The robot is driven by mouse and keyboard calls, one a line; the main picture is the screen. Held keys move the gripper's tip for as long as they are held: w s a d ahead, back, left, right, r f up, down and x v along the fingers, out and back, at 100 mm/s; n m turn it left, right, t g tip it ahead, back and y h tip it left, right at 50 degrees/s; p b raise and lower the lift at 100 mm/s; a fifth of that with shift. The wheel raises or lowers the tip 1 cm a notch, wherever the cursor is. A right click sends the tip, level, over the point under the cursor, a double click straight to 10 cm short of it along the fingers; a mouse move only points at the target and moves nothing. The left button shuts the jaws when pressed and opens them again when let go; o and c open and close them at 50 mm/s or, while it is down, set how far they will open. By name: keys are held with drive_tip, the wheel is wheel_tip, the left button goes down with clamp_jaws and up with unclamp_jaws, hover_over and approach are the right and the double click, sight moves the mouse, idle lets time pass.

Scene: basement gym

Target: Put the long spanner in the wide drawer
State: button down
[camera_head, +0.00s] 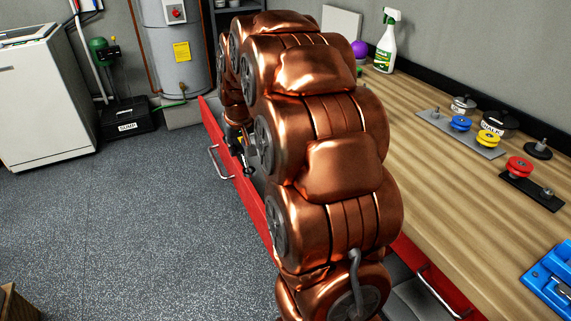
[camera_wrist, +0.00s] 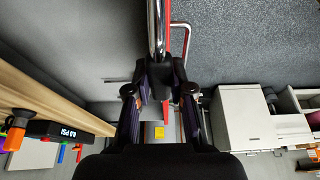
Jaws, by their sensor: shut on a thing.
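My gripper (camera_wrist: 158,78) is shut on a chrome bar that looks like the long spanner (camera_wrist: 156,30). The bar runs from between the fingertips to the top edge of the wrist view, so its far end is out of sight. A red-fronted drawer (camera_head: 248,195) is pulled out on the left of the bench, with a chrome handle (camera_head: 215,162). In the wrist view, its grey inside (camera_wrist: 105,45) lies left of the red front edge, and the bar shows close beside that edge. In the head view, my arm hides most of the drawer and the spanner.
The wooden bench (camera_head: 440,160) carries a spray bottle (camera_head: 386,45), a plate with coloured knobs (camera_head: 462,132) and a blue item (camera_head: 552,280). Another handle (camera_head: 435,292) is at lower right. The speckled floor (camera_head: 120,220) left of the drawer is clear.

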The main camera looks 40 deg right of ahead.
drive_tip(key=s+d+f+b, duration=0.2)
drive_tip(key=s+d+f, duration=0.1)
drive_tip(key=s, duration=0.1)
drive_tip(key=s+d+f+b, duration=0.1)
drive_tip(key=s+d+f, duration=0.2)
drive_tip(key=s, duration=0.1)
drive_tip(key=s+d+f+b, duration=0.2)
drive_tip(key=s+d+f, duration=0.1)
drive_tip(key=s, duration=0.1)
drive_tip(key=shift+s+f+b, duration=0.25)
drive_tip(key=shift+s+b, duration=0.05)
drive_tip(key=w+d, duration=0.3)
drive_tip(key=w, duration=0.1)
drive_tip(key=w+d+f, duration=0.1)
drive_tip(key=w+d, duration=0.2)
drive_tip(key=w, duration=0.1)
drive_tip(key=w+d, duration=0.3)
drive_tip(key=w, duration=0.1)
drive_tip(key=shift+w+d+f, duration=0.2)
drive_tip(key=shift+w+d, duration=0.05)
drive_tip(key=shift+d, duration=0.05)
drive_tip(key=shift+f+b, duration=0.35)
drive_tip(key=shift+f, duration=1.4)
drive_tip(key=shift+f, duration=0.1)
drive_tip(key=c, duration=1)
unclamp_jaws()
drive_tip(key=v, duration=1.2)
drive_tip(key=shift+s+p, duration=0.1)
drive_tip(key=shift+p, duration=0.25)
